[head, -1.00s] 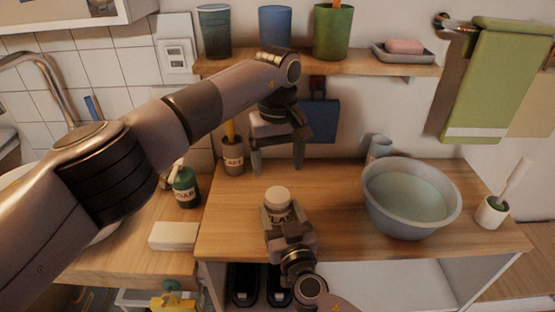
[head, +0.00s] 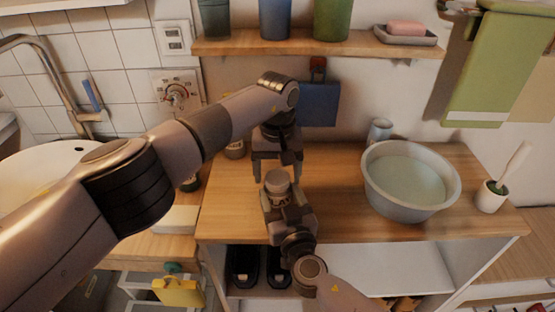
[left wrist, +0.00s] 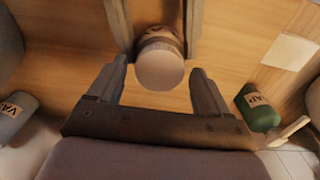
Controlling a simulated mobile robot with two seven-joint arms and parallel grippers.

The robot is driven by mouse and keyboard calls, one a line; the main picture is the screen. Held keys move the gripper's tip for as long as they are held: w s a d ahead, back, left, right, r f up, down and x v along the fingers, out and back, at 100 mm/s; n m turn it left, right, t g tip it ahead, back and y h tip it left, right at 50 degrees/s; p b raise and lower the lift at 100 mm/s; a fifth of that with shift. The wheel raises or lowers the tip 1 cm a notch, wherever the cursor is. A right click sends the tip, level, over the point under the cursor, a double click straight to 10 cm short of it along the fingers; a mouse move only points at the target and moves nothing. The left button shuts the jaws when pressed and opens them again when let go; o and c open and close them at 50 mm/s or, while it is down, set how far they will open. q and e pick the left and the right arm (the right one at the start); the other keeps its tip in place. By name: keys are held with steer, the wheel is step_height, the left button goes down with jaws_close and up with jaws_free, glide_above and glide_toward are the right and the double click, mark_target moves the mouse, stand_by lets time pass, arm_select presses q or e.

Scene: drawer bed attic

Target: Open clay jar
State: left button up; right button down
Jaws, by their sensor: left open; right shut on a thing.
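The clay jar, with its pale round lid (head: 278,178), stands upright between the fingers of my right gripper (head: 287,208), which is shut on its body. My left gripper (head: 277,172) is open and points down at the jar's top from behind. In the left wrist view the lid (left wrist: 160,68) shows from above, with a labelled band of the jar (left wrist: 158,36) between the right gripper's fingers. The left fingers (left wrist: 158,88) are spread to either side of the lid, with clear gaps. Most of the jar's body is hidden.
A large grey basin (head: 378,190) stands on the wooden counter (head: 335,200) to the right, near a small cup (head: 380,130) and a brush in a white holder (head: 490,197). A shelf (head: 320,48) with cups runs above. A dark green soap bottle (left wrist: 258,108) shows in the left wrist view.

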arm_select(q)
steer(key=shift+f, duration=0.15)
steer(key=c, duration=1.1)
